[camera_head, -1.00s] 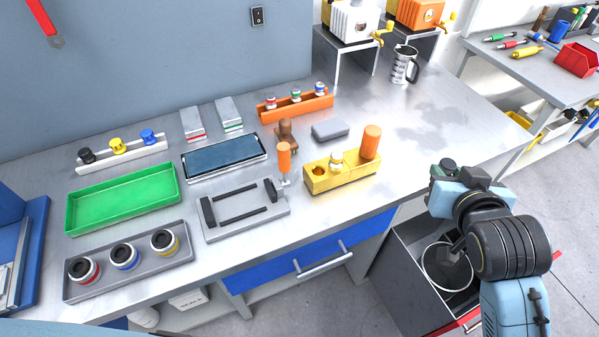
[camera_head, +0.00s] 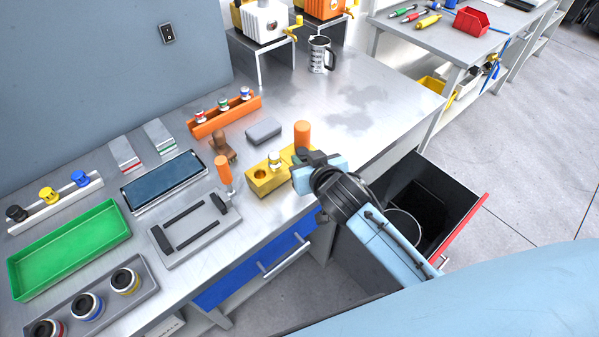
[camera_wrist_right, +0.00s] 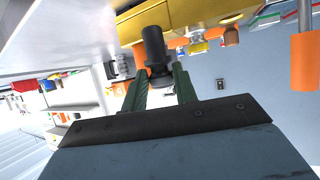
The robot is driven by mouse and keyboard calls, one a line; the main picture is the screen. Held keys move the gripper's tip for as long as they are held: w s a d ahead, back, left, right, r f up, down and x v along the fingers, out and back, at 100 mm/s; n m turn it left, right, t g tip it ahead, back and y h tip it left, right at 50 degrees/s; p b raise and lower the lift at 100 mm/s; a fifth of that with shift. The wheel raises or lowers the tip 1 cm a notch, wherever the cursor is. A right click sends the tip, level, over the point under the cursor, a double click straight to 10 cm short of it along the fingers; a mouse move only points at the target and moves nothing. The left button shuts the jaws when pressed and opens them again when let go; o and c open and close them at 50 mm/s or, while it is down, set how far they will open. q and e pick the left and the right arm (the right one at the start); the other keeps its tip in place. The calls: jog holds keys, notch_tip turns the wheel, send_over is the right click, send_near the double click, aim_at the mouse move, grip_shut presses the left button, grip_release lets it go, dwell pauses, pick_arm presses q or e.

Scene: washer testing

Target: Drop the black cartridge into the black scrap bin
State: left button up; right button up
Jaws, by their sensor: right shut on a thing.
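The black cartridge (camera_wrist_right: 154,48) shows in the right wrist view between the green fingers of my right gripper (camera_wrist_right: 160,82), which is shut on it. In the head view the right gripper (camera_head: 312,162) is over the front right of the bench, beside the yellow block (camera_head: 264,180) and its orange post. The wrist blocks a clear view of the cartridge there. An open, red-fronted drawer (camera_head: 462,232) below the bench, at right, holds a dark bin space (camera_head: 428,205) and a white-rimmed round container (camera_head: 403,222), partly behind my arm. My left gripper is not in view.
An orange-handled tool (camera_head: 224,174), a grey fixture (camera_head: 195,240), a green tray (camera_head: 75,245) and an orange rack (camera_head: 224,116) lie to the left. The bench's right part is mostly clear.

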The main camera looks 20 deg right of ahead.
jog(key=shift+f+b, duration=0.4)
jog(key=shift+f, duration=2.05)
jog(key=shift+f, duration=0.1)
jog(key=o, duration=1)
jog(key=shift+r, duration=0.2)
jog(key=p+v, duration=0.1)
jog(key=v, duration=1.1)
jog(key=shift+f, duration=0.1)
